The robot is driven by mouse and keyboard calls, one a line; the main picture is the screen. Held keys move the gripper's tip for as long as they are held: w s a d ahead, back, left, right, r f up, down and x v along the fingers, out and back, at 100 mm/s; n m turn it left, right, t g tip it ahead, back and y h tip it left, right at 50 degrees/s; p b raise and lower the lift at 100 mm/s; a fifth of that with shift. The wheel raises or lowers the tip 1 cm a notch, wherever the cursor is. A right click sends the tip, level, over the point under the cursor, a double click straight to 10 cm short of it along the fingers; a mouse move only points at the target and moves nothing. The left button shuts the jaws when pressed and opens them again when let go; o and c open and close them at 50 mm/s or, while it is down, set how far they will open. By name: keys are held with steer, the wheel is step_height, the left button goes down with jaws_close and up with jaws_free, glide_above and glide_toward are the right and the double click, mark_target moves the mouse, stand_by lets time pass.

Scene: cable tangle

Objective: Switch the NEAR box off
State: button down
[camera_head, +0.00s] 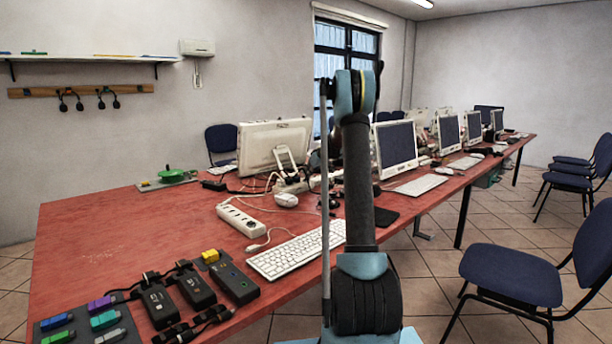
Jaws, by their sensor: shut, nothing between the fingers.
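Three dark boxes lie side by side at the front left of the red table: a left box (159,304), a middle box (196,289) and a right box (233,281). The left one lies lowest in the picture. Black cable plugs sit at the far ends of the left and middle boxes. The right box has a yellow block (210,256) at its far end and small coloured marks on its top. I cannot read the labels or any switch position. My arm (358,180) rises at centre right; my gripper is not visible.
A dark tray (45,327) with several coloured plugs lies left of the boxes. Black plugs and cables (190,326) lie in front of them. The red tabletop (110,225) behind the boxes is clear.

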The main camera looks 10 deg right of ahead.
steer(key=shift+w+d+f, duration=0.15)
steer(key=shift+w+d, duration=0.05)
steer(key=shift+d, duration=0.75)
steer(key=shift+w+d, duration=0.1)
steer(key=shift+w, duration=0.4)
steer(key=r, duration=0.2)
steer(key=a+r, duration=0.1)
steer(key=r, duration=0.1)
steer(key=shift+s, duration=0.35)
steer(key=v, duration=1)
steer(key=shift+d+r, duration=0.15)
steer(key=shift+r, duration=0.1)
steer(key=shift+s, duration=0.1)
